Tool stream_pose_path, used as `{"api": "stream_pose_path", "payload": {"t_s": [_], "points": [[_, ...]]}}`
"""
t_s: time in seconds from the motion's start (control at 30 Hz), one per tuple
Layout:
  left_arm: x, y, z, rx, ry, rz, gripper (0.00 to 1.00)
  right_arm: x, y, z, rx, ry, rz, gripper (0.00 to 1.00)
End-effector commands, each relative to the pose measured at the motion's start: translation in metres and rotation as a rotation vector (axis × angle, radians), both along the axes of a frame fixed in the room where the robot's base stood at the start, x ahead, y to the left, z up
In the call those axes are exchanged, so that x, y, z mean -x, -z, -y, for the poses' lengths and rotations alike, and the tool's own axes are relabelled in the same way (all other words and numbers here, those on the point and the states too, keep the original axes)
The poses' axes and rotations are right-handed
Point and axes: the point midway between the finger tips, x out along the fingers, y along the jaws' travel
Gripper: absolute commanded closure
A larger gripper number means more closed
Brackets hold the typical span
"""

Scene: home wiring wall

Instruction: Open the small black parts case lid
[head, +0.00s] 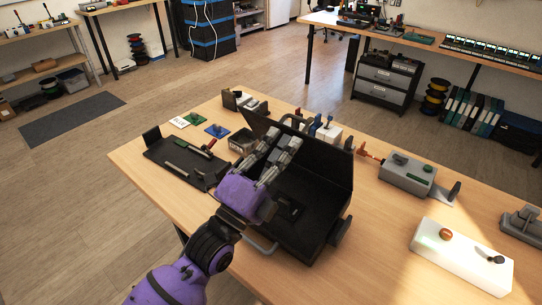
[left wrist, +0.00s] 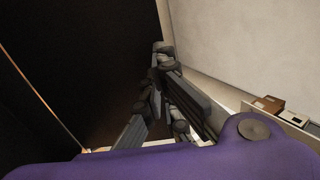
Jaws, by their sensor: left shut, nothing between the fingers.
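The small black parts case (head: 322,232) stands on the wooden table with its dark inside showing. Its black lid (head: 325,165) is raised and leans up at the back of the case. My left gripper (head: 285,141) is shut and empty, above the case's left part, in front of the lid. From the head view I cannot tell whether its fingers touch the lid. In the left wrist view the shut fingers (left wrist: 163,60) lie beside a large dark surface that fills the left side. My right gripper is not in view.
A black tray (head: 165,152) with tools lies left of the case. A small open bin (head: 243,141) stands behind it. A grey device (head: 407,175) and a white box (head: 462,256) stand to the right. Bare table lies between the case and the white box.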

Motion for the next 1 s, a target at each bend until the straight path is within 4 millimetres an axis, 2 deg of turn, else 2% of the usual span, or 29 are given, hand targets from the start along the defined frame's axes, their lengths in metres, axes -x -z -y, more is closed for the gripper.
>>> {"api": "stream_pose_path", "payload": {"t_s": [0.37,0.47,0.6,0.7,0.87,1.0], "points": [[-0.002,-0.001,0.002,0.0,0.0,0.0,1.0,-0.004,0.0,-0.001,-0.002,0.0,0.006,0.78],[-0.006,-0.007,0.005,0.001,0.0,0.003,1.0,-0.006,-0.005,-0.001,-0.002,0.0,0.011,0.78],[-0.026,-0.029,0.018,0.003,0.0,0.009,1.0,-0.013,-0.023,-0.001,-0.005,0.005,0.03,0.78],[-0.043,-0.037,0.031,0.002,0.0,0.008,1.0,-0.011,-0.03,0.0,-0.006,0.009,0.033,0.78],[-0.062,-0.038,0.043,0.001,0.0,0.002,1.0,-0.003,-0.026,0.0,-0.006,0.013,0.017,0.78],[-0.061,-0.035,0.042,0.0,-0.001,-0.001,1.0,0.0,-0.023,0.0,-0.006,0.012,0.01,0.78]]}}
